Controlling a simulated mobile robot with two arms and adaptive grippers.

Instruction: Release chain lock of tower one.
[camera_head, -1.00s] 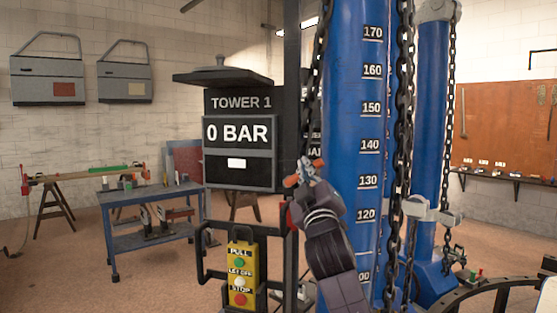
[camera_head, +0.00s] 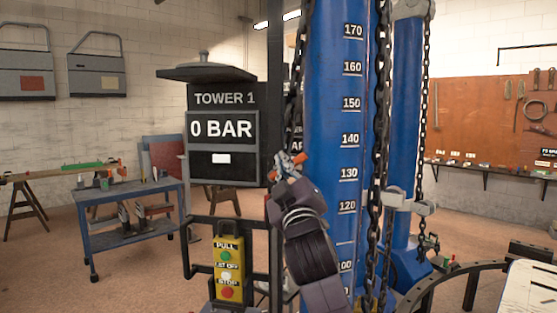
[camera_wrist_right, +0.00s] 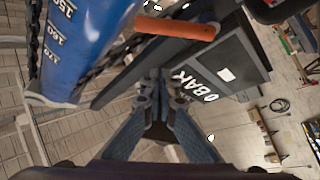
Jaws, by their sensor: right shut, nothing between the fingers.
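The blue tower one column (camera_head: 332,190), with a printed number scale, stands right of the TOWER 1 display (camera_head: 222,129), which reads 0 BAR. Dark chains (camera_head: 382,130) hang along the column. My right gripper (camera_head: 287,165) is in front of the gap between display and column, shut and empty. Small orange parts show by its fingertips. In the right wrist view, the shut fingers (camera_wrist_right: 161,102) point toward the display's edge, and an orange cylindrical handle (camera_wrist_right: 175,27) lies beyond them, apart in the picture. I cannot tell whether it belongs to the chain lock. My left gripper is out of view.
A yellow pendant (camera_head: 228,268) with PULL, LET OFF and STOP buttons hangs on a black frame below the display. A blue cart (camera_head: 128,195) stands left. A second blue column (camera_head: 405,150) stands behind right. A curved dark rail (camera_head: 440,287) is at lower right.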

